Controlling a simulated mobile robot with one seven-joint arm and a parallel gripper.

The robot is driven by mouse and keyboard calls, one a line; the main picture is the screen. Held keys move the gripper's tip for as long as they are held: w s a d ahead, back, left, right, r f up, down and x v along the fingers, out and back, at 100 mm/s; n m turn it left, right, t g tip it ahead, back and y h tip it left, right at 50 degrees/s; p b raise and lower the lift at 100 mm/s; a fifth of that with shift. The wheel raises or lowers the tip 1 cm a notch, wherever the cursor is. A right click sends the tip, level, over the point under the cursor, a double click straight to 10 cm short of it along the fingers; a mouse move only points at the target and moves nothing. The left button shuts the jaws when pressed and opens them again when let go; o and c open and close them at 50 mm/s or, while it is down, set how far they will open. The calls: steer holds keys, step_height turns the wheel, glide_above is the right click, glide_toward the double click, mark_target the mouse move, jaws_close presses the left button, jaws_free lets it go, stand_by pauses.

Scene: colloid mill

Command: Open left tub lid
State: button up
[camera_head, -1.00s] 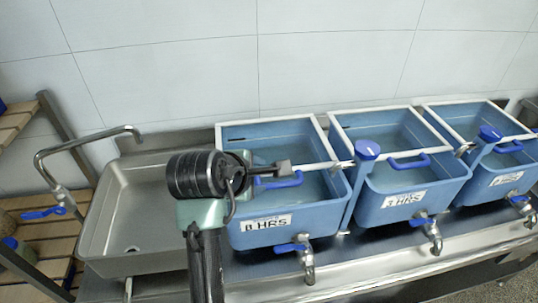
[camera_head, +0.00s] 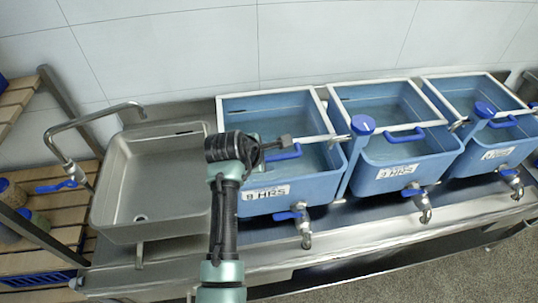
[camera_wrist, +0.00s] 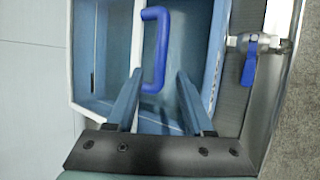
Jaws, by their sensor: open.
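The left tub (camera_head: 300,193) is a blue box with a white rim and a white label ending in HRS. A clear lid (camera_head: 318,158) with a blue bar handle (camera_head: 283,155) covers its front part. My gripper (camera_head: 284,142) is over the lid, close to the handle, and partly hides it. In the wrist view, my gripper (camera_wrist: 158,75) is open and empty. The blue handle (camera_wrist: 148,62) lies ahead of the fingertips, roughly in line with the gap between them. The lid (camera_wrist: 187,50) looks closed.
Two similar tubs, the middle one (camera_head: 400,172) and the right one (camera_head: 500,140), stand to the right. Blue-handled taps (camera_head: 303,222) stick out in front. A metal sink (camera_head: 150,235) with a bent faucet (camera_head: 85,120) and wooden shelves (camera_head: 40,205) are at left.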

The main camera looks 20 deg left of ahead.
steer(key=shift+x, duration=1.05)
jaws_close()
stand_by(0.8)
